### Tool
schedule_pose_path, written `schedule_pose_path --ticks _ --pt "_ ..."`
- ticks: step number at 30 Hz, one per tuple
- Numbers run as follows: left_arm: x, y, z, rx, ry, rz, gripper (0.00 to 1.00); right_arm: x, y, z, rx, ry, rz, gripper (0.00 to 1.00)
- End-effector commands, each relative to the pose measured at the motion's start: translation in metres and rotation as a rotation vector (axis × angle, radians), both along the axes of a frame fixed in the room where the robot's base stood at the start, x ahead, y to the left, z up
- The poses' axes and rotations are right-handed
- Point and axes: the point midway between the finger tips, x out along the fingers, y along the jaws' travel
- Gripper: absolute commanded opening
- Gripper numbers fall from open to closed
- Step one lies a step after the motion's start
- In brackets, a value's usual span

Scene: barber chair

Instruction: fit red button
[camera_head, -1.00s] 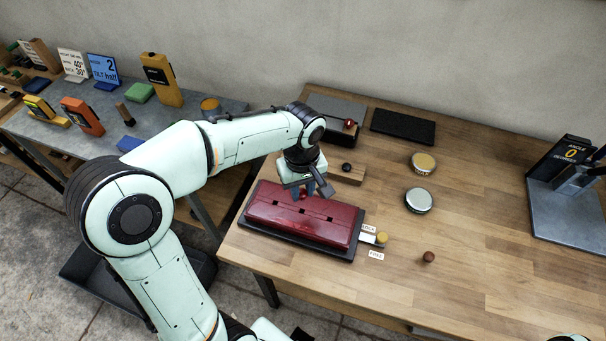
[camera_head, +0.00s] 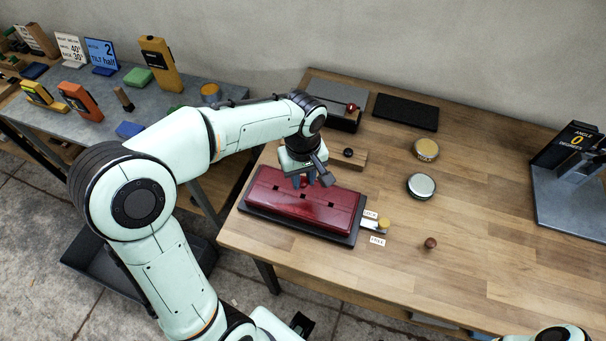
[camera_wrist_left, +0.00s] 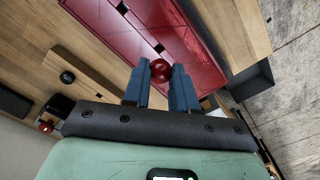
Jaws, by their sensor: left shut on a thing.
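The red button (camera_wrist_left: 161,70) is a small, shiny, round red piece. My left gripper (camera_wrist_left: 158,86) is shut on it, with its blue fingers on either side. In the head view my left gripper (camera_head: 304,182) is over the middle of the dark red padded panel (camera_head: 335,214), and the fingers largely hide the button. The panel has small dark slots along its length and lies on a black tray. In the wrist view the panel (camera_wrist_left: 135,38) lies just beyond the button, near a slot; I cannot tell whether they touch. My right gripper is out of view.
A yellow-knobbed lever (camera_head: 382,226) with labels sits at the panel's right end. A brown knob (camera_head: 430,243), a silver tin (camera_head: 421,187) and a yellow tin (camera_head: 426,150) stand to the right. A wooden block (camera_head: 350,160) with a black knob is behind. The table's right front is clear.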

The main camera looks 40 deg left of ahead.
Motion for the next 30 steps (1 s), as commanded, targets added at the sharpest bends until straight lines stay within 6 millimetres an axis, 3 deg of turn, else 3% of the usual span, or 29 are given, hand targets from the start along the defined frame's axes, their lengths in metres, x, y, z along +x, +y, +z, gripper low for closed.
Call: schedule_pose_path --ticks 30 --pt "0.0 0.0 -0.042 0.001 0.001 0.0 0.0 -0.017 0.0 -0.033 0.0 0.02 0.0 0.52"
